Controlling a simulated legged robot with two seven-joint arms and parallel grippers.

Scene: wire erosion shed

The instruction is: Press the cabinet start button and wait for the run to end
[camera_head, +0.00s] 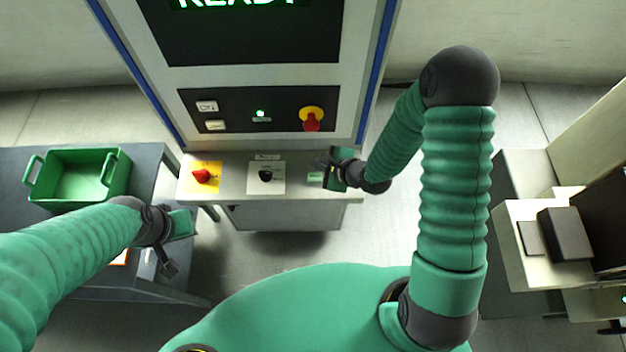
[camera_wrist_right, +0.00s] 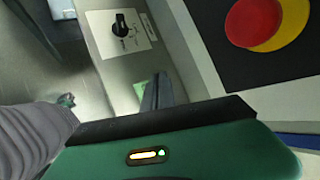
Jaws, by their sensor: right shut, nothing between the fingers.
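The cabinet (camera_head: 348,100) stands ahead, its screen (camera_head: 250,30) showing green text that reads READY, cut off at the top. On its black panel is a small round green-lit button (camera_head: 261,114) with a label below; I cannot read whether it is the start button. My right gripper (camera_head: 322,164) is shut and empty over the right part of the ledge below the panel. In the right wrist view its dark fingers (camera_wrist_right: 158,92) point toward the ledge, beside a green label (camera_wrist_right: 140,90). My left gripper (camera_head: 167,264) hangs at the lower left, apart from the cabinet; its jaw state is unclear.
A red and yellow mushroom button (camera_head: 312,120) sits right of the green button; it looms in the right wrist view (camera_wrist_right: 262,22). The ledge carries a red knob (camera_head: 200,176) on yellow and a black knob (camera_head: 266,176). A green bin (camera_head: 78,200) stands on the left table.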

